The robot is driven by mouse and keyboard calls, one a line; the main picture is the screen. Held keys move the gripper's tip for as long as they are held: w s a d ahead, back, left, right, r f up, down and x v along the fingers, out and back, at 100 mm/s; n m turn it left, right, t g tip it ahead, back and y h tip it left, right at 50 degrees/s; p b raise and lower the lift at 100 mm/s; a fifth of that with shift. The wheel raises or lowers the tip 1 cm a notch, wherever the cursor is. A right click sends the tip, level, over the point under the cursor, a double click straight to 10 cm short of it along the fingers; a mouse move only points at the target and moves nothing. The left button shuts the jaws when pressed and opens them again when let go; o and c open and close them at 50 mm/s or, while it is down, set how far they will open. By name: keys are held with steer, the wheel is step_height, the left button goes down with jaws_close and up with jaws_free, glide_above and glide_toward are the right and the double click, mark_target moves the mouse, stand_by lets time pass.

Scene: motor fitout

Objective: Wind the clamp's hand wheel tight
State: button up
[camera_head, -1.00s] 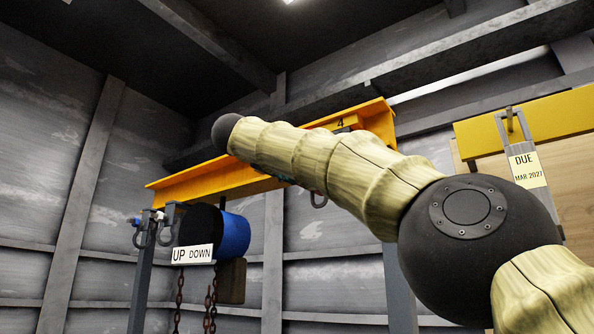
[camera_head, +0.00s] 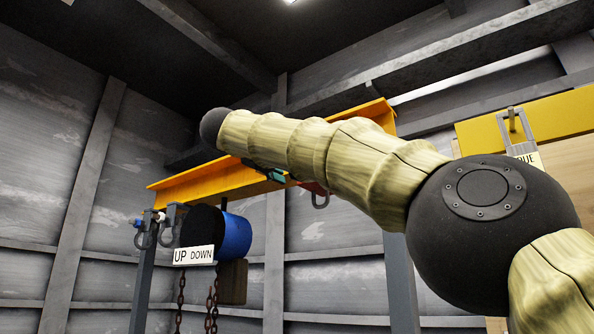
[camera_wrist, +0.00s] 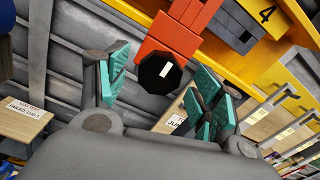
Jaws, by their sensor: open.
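The clamp's red body (camera_wrist: 182,32) hangs at the yellow beam (camera_wrist: 285,20) in the wrist view. Its black hand wheel (camera_wrist: 160,78), many-sided with a white mark, faces the camera below the red body. My gripper (camera_wrist: 157,80) is open, its teal-padded fingers on the left and right of the wheel in the picture. I see gaps between pads and wheel; how deep the wheel lies cannot be told. In the head view a little of the red clamp (camera_head: 315,188) and a teal finger (camera_head: 270,175) show under my arm; the wheel is hidden there.
A blue hoist (camera_head: 235,236) with an UP/DOWN plate and chains (camera_head: 211,300) hangs left of the clamp. A grey post (camera_head: 141,275) stands beside it. A yellow bar with a tagged hook (camera_head: 515,125) is at right, close to my elbow.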

steer(key=v, duration=0.9)
steer(key=shift+d, duration=0.1)
